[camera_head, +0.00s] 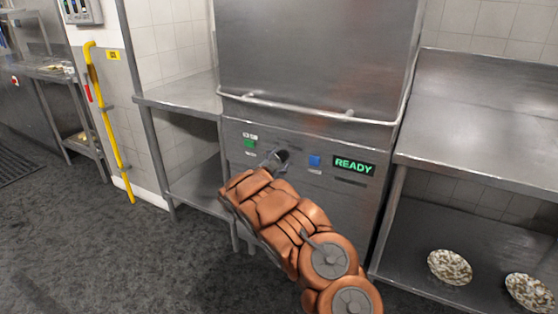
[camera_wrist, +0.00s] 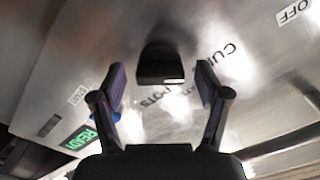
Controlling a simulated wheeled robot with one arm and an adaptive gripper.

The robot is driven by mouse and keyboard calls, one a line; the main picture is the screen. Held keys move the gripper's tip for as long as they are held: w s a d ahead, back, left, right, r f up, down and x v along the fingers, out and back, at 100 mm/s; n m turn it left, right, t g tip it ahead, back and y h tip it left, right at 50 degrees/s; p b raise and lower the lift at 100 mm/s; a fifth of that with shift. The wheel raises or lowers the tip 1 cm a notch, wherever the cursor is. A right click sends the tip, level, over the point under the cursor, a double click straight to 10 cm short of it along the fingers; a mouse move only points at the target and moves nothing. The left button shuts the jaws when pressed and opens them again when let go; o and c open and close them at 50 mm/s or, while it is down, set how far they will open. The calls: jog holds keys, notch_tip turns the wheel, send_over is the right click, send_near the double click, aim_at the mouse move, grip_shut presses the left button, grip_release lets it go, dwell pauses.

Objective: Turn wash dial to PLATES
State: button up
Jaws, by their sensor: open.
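The wash dial (camera_wrist: 160,66) is a dark knob on the steel front panel of the dishwasher (camera_head: 318,55). In the wrist view it lies between my two spread fingers, with a gap on either side. My gripper (camera_wrist: 160,82) is open and empty, facing the panel. In the head view my gripper (camera_head: 272,160) is at the dial, and the arm hides part of the panel. Around the dial I read POTS (camera_wrist: 155,99) and part of a word starting CU (camera_wrist: 232,52). Another label between them is too small to read. The dial's pointing direction is unclear.
A green READY display (camera_head: 354,166) and a blue button (camera_head: 314,161) are right of the dial. A green button (camera_head: 250,143) is left. A handle bar (camera_head: 300,107) crosses above. Steel tables (camera_head: 490,120) flank the machine; plates (camera_head: 450,267) lie on the lower right shelf.

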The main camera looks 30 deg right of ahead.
jog(key=c, duration=1.2)
jog(key=shift+o, duration=0.2)
jog(key=shift+a+f+m+b, duration=0.15)
jog(key=shift+m+b, duration=0.35)
jog(key=shift+b, duration=0.7)
jog(key=m+b, duration=0.8)
jog(key=b, duration=0.4)
jog(key=shift+m, duration=0.4)
jog(key=shift+d+b, duration=0.2)
jog(key=shift+b, duration=0.1)
jog(key=o, duration=1.2)
jog(key=shift+c, duration=0.2)
